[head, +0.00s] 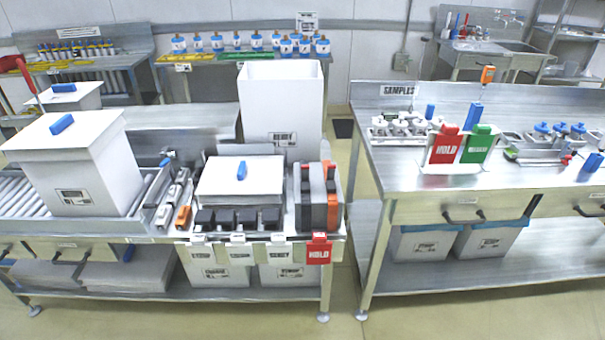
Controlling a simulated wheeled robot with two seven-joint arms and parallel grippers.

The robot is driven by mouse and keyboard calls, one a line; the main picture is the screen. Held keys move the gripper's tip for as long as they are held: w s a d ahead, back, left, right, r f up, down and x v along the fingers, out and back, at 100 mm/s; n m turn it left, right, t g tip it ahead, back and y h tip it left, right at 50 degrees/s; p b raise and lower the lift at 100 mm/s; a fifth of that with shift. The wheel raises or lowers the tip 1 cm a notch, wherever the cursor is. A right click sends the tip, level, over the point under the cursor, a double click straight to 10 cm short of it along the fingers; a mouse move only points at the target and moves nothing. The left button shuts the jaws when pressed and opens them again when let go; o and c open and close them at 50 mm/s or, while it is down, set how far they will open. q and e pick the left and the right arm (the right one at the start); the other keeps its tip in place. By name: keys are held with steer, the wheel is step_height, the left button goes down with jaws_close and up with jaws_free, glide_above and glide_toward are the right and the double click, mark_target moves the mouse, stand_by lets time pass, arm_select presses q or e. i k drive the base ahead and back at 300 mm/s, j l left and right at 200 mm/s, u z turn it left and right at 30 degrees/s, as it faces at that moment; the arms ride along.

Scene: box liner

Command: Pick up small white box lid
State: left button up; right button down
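A white lid (268,176) with a blue handle (241,170) lies near the middle of the left bench, behind a row of dark blocks. What lies beneath this lid is hard to make out. A larger white lid (40,141) with a blue handle (62,124) sits on a tall white box (100,180) on the roller conveyor. Another white box with a blue-handled lid (72,92) stands farther back at the left. Neither of my grippers shows in the head view.
A tall open white box (281,105) stands behind the middle lid. Orange and grey blocks (318,197) stand to its right, and small tools to its left. A red HOLD tag (319,249) hangs at the front edge. A gap separates the right bench (400,190).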

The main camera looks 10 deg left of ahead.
mark_target(78, 135)
steer(key=u, duration=1.8)
